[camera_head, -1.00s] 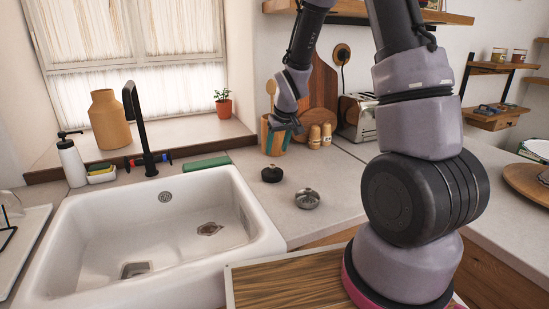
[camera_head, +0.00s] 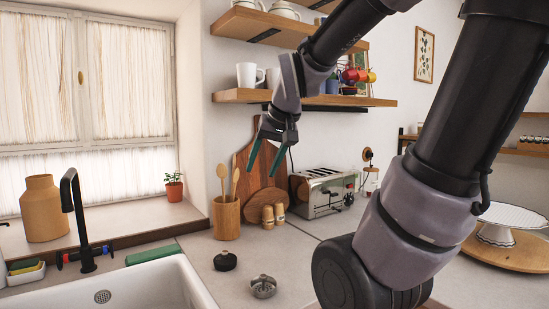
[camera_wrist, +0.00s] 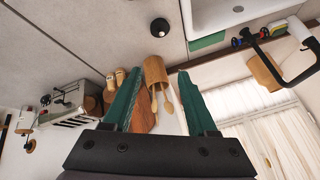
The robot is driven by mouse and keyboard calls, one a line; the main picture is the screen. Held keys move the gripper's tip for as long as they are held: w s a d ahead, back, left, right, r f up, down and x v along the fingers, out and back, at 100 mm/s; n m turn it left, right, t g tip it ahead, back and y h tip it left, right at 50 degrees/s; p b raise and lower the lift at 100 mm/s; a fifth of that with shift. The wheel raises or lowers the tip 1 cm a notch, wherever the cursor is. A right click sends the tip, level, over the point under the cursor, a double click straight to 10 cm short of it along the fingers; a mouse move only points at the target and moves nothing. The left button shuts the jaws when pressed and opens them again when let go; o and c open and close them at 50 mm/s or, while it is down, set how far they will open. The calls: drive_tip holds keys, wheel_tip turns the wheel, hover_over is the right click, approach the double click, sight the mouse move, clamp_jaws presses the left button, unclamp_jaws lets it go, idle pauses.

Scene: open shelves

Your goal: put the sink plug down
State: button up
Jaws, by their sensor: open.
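My gripper (camera_head: 263,172) is open, its two green fingers pointing down with nothing between them. It hangs in the air in front of the wall and cutting board, well above the counter. A small black round piece with a knob (camera_head: 225,261), which looks like the sink plug, rests on the counter right of the sink (camera_head: 184,284). It also shows in the wrist view (camera_wrist: 160,27), beyond the open fingers and apart from them. A shiny metal strainer-like cup (camera_head: 263,286) sits beside it; I cannot rule out that this is the plug.
A wooden utensil pot (camera_head: 226,218), two shakers (camera_head: 273,214) and a toaster (camera_head: 323,192) stand behind on the counter. A shelf with mugs (camera_head: 300,97) is close above my gripper. A black faucet (camera_head: 73,220) rises at the left.

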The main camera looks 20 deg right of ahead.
drive_tip(key=s+r+m, duration=0.1)
drive_tip(key=s+r, duration=0.1)
drive_tip(key=s, duration=0.5)
drive_tip(key=shift+r+t, duration=0.4)
